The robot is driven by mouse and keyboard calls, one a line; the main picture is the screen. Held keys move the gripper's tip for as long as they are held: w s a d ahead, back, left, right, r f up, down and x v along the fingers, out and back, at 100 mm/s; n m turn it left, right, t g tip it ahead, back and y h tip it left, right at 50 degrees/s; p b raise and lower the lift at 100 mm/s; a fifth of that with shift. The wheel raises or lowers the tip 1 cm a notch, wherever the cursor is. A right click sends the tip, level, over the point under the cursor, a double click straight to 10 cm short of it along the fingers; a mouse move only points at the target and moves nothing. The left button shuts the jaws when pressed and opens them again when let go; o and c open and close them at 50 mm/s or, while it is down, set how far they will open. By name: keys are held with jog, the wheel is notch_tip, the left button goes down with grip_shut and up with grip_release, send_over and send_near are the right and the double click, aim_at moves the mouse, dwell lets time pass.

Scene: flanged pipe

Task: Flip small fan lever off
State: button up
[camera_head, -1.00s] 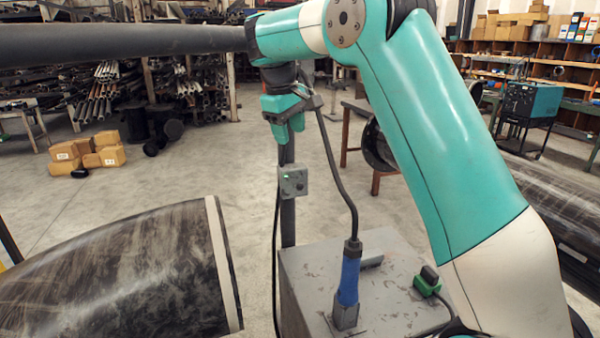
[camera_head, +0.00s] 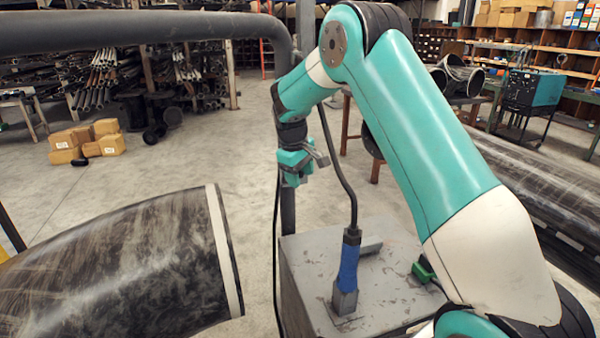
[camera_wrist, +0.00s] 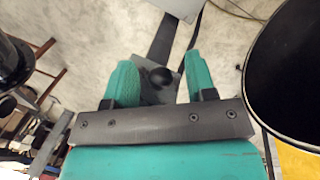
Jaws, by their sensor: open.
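In the wrist view a dark round knob (camera_wrist: 161,77), which looks like the end of the small lever, shows on a grey box (camera_wrist: 172,92). It lies between the two teal fingers of my gripper (camera_wrist: 159,64), with space on both sides. The fingers are open and hold nothing. In the head view my gripper (camera_head: 294,178) is in front of the upright grey post (camera_head: 288,212). I cannot tell the lever's position.
A large dark pipe (camera_head: 120,270) with a pale rim is at the lower left. A grey cabinet (camera_head: 310,270) with a blue cable plug (camera_head: 348,268) stands below my arm. Cardboard boxes (camera_head: 85,142) lie on the floor at the left. Open floor lies between them.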

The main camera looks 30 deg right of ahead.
jog(key=shift+f, duration=0.2)
jog(key=c, duration=0.9)
